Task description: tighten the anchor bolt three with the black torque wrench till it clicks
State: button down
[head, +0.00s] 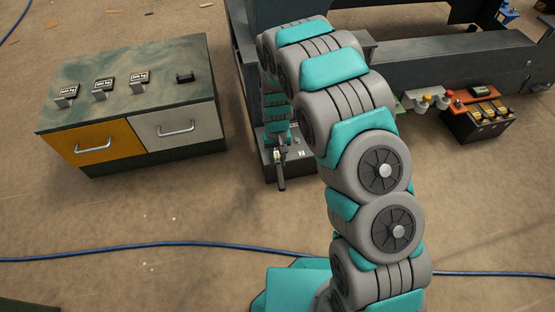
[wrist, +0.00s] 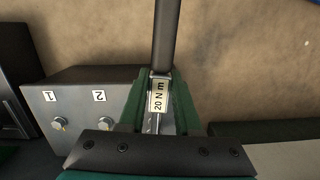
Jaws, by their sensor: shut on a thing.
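The torque wrench shows in the wrist view with a dark handle (wrist: 167,35) pointing up in the picture and a label reading 20 N m. My gripper (wrist: 155,112) is shut on it, with a green jaw on each side of the labelled part. A grey anchor block (wrist: 80,85) carries bolt one (wrist: 58,124) and bolt two (wrist: 101,123). Anchor bolt three is hidden behind the wrench and gripper, so I cannot tell whether the wrench sits on it. In the head view the dark handle (head: 281,173) sticks out at the front of the block.
A cabinet (head: 130,158) with a yellow and a grey drawer stands at left, with three labelled holders and a small black item on top. A dark machine frame (head: 450,60) is behind. A battery-like box (head: 480,125) is at right. A blue cable (head: 150,246) crosses the floor.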

jog(key=shift+r, duration=0.5)
dwell(0.4)
jog(key=shift+r+p, duration=0.65)
jog(key=shift+r, duration=1.8)
